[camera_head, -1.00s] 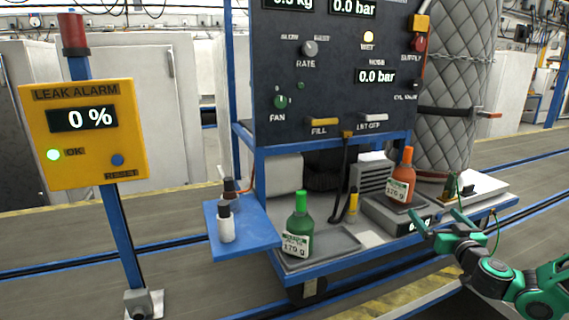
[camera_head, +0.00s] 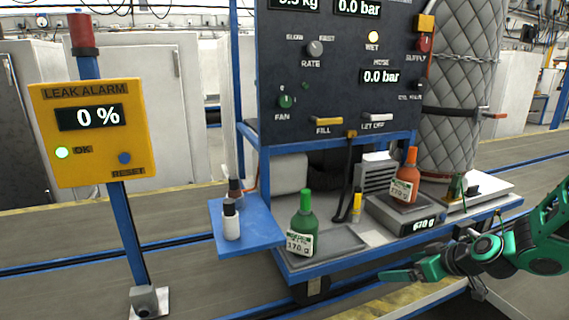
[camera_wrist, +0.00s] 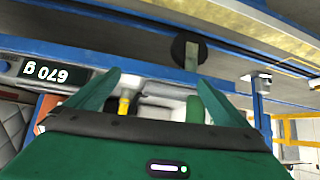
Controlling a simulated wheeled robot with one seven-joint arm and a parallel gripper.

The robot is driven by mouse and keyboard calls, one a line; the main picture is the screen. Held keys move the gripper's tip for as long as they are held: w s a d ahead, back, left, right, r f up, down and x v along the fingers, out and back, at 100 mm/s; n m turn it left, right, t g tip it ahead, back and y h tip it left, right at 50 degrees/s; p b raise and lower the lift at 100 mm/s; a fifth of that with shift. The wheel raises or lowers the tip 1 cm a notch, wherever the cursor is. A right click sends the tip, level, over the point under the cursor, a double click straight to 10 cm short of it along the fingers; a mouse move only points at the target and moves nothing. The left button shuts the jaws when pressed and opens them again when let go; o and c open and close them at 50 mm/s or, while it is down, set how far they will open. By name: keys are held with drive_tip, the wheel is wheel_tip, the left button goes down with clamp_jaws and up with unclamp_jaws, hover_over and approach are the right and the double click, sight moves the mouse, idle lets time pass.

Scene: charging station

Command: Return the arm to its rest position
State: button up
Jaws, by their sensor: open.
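My gripper (camera_head: 392,276) is green and black and sits in front of the blue station bench (camera_head: 340,262) at the lower right of the head view. Its fingers point left, apart from the bench and bottles. In the wrist view, my gripper (camera_wrist: 150,92) shows two spread green fingers with nothing held between them.
A green bottle (camera_head: 300,228) stands on a dark tray, and an orange bottle (camera_head: 406,180) on the scale (camera_head: 410,218). Small bottles (camera_head: 231,220) stand on a blue side shelf. The yellow leak alarm (camera_head: 93,132) is at left.

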drive_tip(key=s+d+r+m+g+h, duration=0.1)
drive_tip(key=s+d+r+m+g, duration=0.1)
drive_tip(key=s, duration=0.9)
drive_tip(key=s+d+r+m+g+h, duration=0.1)
drive_tip(key=s+d+r+m+g, duration=0.2)
drive_tip(key=s, duration=0.8)
drive_tip(key=s+d+r+m+g+h, duration=0.2)
drive_tip(key=s+r+m, duration=0.3)
drive_tip(key=s, duration=0.5)
drive_tip(key=shift+s+d+r+m+g, duration=0.25)
drive_tip(key=shift+s+m+g, duration=0.15)
drive_tip(key=shift+m+g, duration=0.5)
